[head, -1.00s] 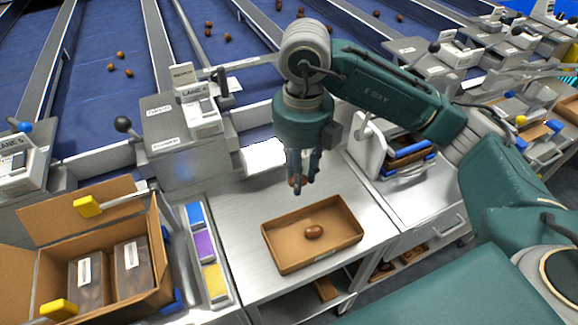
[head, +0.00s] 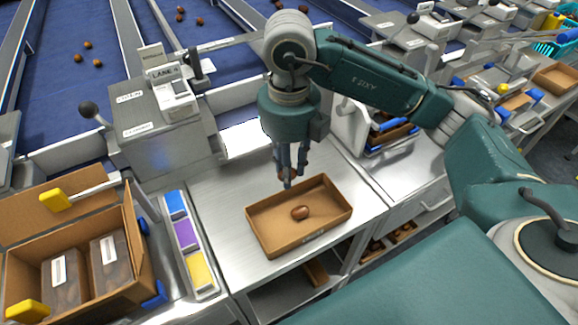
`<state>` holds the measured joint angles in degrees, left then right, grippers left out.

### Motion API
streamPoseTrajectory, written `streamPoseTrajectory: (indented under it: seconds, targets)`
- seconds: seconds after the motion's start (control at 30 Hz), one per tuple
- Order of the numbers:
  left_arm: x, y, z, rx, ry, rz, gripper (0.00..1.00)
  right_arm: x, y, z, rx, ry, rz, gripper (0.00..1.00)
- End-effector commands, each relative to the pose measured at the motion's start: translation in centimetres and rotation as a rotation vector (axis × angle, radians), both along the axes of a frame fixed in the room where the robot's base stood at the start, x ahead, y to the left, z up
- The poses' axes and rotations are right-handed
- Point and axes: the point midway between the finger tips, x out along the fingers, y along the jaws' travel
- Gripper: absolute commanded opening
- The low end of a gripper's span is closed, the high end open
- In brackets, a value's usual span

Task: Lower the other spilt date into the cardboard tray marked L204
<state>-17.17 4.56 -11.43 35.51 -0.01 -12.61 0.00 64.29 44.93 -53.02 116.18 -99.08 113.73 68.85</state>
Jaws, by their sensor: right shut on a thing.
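The cardboard tray (head: 262,240) sits on the steel bench, with a label on its front wall too small to read. One brown date (head: 300,212) lies inside it. My right gripper (head: 287,180) points down just behind the tray's back left edge. It is shut on a second brown date (head: 293,174), partly hidden between the fingers. The held date is above the bench and apart from the tray floor. My left gripper is not in view.
An open cardboard box (head: 131,250) with dark packs stands at the left. A strip of blue, purple and yellow blocks (head: 186,236) lies between box and tray. A grey lane unit (head: 165,135) stands behind. Bare steel (head: 220,195) lies left of the tray.

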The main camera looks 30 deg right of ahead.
Motion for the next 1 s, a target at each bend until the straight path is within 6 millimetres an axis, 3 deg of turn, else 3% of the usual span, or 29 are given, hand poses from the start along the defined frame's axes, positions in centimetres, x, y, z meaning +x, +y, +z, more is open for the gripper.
streamPoseTrajectory:
  seconds: [1.0]
  targets:
    - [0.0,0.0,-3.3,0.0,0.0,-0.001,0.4,0.0,0.0,-3.4,0.0,-0.001,0.0,0.18]
